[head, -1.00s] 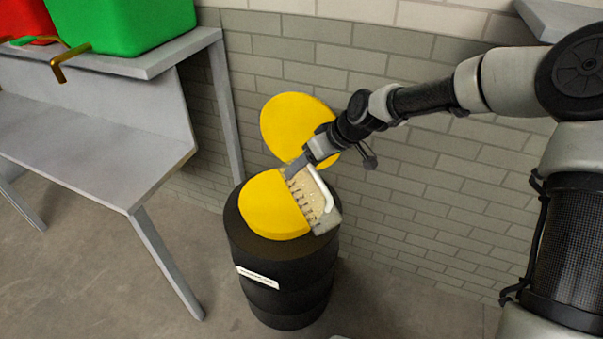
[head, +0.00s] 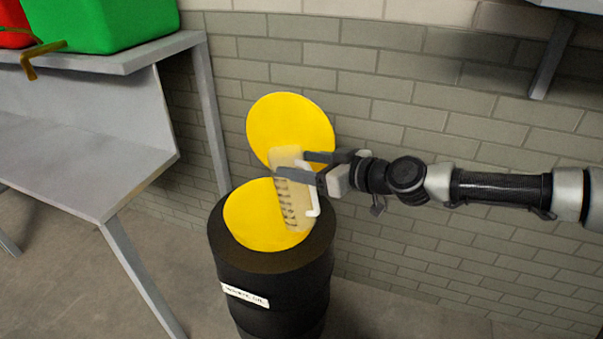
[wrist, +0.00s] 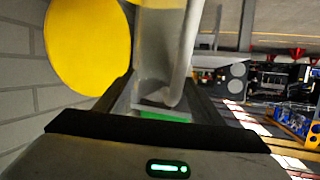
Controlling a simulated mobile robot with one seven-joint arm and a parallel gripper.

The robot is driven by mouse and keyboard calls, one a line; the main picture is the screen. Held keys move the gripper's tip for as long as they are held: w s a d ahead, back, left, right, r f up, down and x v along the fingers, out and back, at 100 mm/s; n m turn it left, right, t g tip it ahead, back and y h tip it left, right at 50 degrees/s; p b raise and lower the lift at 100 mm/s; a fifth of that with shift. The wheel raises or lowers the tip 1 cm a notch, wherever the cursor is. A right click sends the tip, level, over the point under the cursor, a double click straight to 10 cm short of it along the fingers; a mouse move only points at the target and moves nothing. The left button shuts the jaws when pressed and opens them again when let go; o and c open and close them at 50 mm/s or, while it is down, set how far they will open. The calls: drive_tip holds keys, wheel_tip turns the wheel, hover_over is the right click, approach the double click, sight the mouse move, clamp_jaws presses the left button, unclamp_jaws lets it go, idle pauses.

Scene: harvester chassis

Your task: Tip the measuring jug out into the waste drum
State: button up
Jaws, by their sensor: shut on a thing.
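The measuring jug (head: 293,207) is pale and translucent, with dark scale marks and a white handle on its right side. My gripper (head: 292,165) is shut on the jug near its upper end in the head view. The jug hangs over the right part of the black waste drum's top; the drum (head: 270,262) has a yellow disc-shaped top and a white label. A raised yellow lid (head: 290,125) stands behind the jug. In the wrist view the jug (wrist: 158,45) is between my fingers. I cannot tell which way its mouth points or whether it holds anything.
A grey bench (head: 85,175) stands left of the drum, with a green container (head: 100,25) and a red one (head: 12,25) on its upper shelf. A brick wall (head: 430,200) runs close behind the drum. Floor shows between bench and drum.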

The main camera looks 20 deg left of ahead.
drive_tip(key=shift+f+n+t+y, duration=0.3)
drive_tip(key=shift+f+t+y, duration=0.55)
drive_tip(key=shift+y, duration=0.65)
drive_tip(key=shift+f, duration=0.15)
